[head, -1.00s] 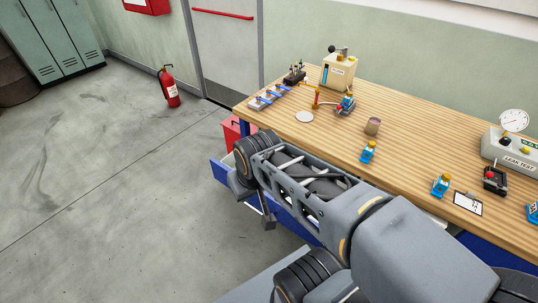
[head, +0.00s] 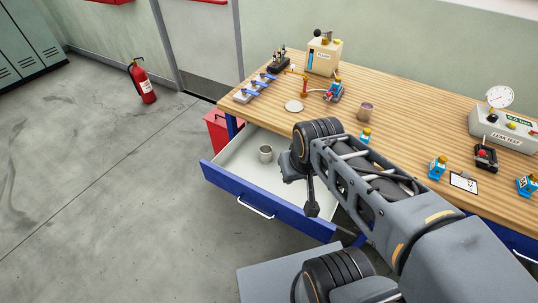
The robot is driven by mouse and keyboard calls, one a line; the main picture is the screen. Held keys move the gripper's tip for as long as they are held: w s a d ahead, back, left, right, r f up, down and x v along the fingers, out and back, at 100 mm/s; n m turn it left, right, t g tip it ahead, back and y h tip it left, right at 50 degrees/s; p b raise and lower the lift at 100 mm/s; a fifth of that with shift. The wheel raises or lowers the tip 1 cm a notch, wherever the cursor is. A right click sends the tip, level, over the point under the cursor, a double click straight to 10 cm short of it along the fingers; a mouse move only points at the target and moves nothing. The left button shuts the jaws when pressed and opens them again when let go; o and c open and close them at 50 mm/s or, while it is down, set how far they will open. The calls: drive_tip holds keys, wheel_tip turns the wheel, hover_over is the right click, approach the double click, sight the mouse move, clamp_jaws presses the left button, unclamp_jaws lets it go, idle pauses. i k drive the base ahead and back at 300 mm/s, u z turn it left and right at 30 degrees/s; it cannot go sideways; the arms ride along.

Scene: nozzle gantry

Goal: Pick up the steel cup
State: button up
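A small grey metal-looking cup (head: 265,154) stands upright inside the open drawer (head: 262,205), towards its back left. A second, brownish-pink cup (head: 366,111) stands on the wooden bench top. I take the grey one for the steel cup, though the material is hard to tell at this size. My gripper (head: 303,190) is at the end of my arm, over the right part of the drawer, to the right of the grey cup and apart from it in the picture. Its fingers are partly hidden by my wrist, and I cannot see whether they are open.
The bench (head: 410,120) holds blue-and-yellow nozzle parts, a leak test box (head: 505,128), a white disc (head: 294,106) and a cream machine (head: 323,57). A red box (head: 222,131) stands beside the drawer. A fire extinguisher (head: 142,83) stands on open floor.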

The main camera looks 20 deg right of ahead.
sight(266, 150)
drive_tip(key=z, duration=0.05)
drive_tip(key=k, duration=0.55)
drive_tip(key=u, duration=1.05)
drive_tip(key=i, duration=1.4)
drive_tip(key=z, duration=0.1)
